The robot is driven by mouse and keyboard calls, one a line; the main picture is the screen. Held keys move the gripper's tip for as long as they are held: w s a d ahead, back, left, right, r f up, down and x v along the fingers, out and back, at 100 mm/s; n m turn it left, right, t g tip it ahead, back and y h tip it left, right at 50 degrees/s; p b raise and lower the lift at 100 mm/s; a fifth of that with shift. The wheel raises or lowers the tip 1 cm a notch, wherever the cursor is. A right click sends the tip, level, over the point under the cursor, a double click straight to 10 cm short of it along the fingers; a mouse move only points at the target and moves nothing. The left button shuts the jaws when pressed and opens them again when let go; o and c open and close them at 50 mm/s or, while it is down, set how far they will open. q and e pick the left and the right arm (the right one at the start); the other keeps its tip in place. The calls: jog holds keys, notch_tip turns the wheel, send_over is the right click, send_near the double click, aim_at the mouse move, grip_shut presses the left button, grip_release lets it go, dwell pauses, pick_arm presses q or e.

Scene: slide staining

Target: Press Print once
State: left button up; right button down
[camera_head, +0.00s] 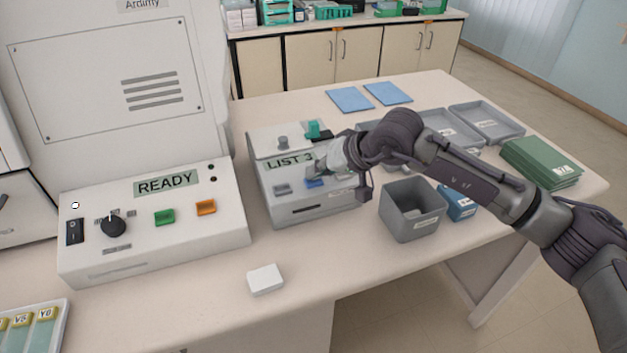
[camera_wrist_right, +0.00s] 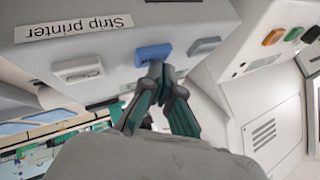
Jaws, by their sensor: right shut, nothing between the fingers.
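The strip printer (camera_head: 268,207) is a pale box on the table with a display reading LIST 3 (camera_head: 290,162). A blue button (camera_head: 315,184) is on its front panel, beside a grey-blue button (camera_head: 282,189). In the right wrist view the blue button (camera_wrist_right: 153,52) sits between the grey-blue button (camera_wrist_right: 204,46) and a light grey one (camera_wrist_right: 78,70). I cannot read any button captions. My right gripper (camera_head: 314,173) is shut and empty, its fingertips (camera_wrist_right: 156,68) at the blue button; I cannot tell whether they touch it. My left gripper is not in view.
A machine with a READY display (camera_head: 168,184) stands left of the printer. A grey open bin (camera_head: 409,225) and a blue box (camera_head: 458,202) stand to the right, under my right arm. A small white block (camera_head: 265,279) lies in front, with clear table around it.

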aim_at(317, 181)
jog(key=shift+f, duration=0.15)
dwell(0.6)
jog(key=shift+r, duration=0.75)
jog(key=shift+r+p, duration=0.35)
jog(key=shift+r, duration=2.2)
jog(key=shift+d+f, duration=0.1)
